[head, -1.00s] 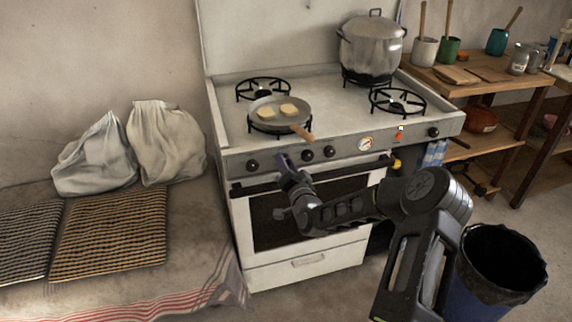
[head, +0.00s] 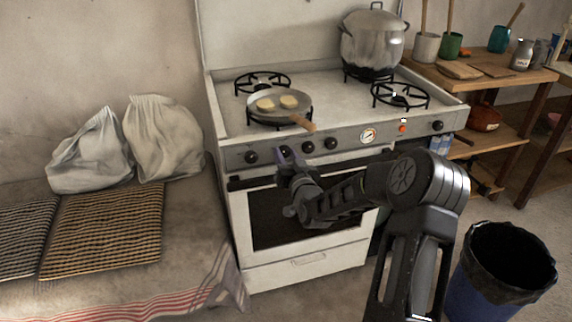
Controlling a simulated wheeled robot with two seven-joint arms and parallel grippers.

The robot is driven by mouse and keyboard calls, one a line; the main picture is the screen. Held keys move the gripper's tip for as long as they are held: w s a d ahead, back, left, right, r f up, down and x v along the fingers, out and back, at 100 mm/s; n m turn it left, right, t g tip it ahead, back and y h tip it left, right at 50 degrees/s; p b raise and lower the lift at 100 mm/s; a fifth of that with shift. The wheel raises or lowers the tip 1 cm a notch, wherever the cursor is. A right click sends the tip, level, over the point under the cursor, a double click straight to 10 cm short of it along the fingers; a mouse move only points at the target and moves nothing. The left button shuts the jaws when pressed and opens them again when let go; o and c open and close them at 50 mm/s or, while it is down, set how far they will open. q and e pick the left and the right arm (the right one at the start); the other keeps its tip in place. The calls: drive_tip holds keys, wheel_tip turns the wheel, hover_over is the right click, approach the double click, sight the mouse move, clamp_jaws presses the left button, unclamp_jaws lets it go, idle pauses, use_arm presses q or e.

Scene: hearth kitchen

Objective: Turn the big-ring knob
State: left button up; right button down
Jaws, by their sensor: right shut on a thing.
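The stove's front panel (head: 350,134) carries a row of dark round knobs. The leftmost knob (head: 251,157), two knobs (head: 309,147) (head: 331,143) right of my gripper and a far-right knob (head: 437,125) show clearly. My right gripper (head: 286,152) is at the panel, shut on the knob second from the left, which I take as the big-ring knob. The jaws mostly hide that knob, so its angle cannot be told. Panel markings are too small to read. My left gripper is not in view.
A pan (head: 278,108) with two pale pieces sits on the front-left burner, its wooden handle over the panel. A large pot (head: 372,42) stands at the back right. The oven door handle (head: 350,163) runs below the knobs. A bin (head: 500,275) stands at right.

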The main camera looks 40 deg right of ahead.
drive_tip(key=n+b, duration=0.3)
drive_tip(key=b, duration=0.1)
drive_tip(key=n+b, duration=0.2)
drive_tip(key=shift+f+n, duration=0.25)
drive_tip(key=shift+n, duration=0.05)
drive_tip(key=shift+r+n+b, duration=0.15)
drive_tip(key=shift+n+b, duration=0.85)
drive_tip(key=shift+b, duration=0.05)
drive_tip(key=shift+d, duration=0.1)
drive_tip(key=shift+n, duration=0.3)
drive_tip(key=c, duration=0.9)
unclamp_jaws()
drive_tip(key=shift+r, duration=0.1)
drive_tip(key=shift+c, duration=0.2)
drive_tip(key=v, duration=0.8)
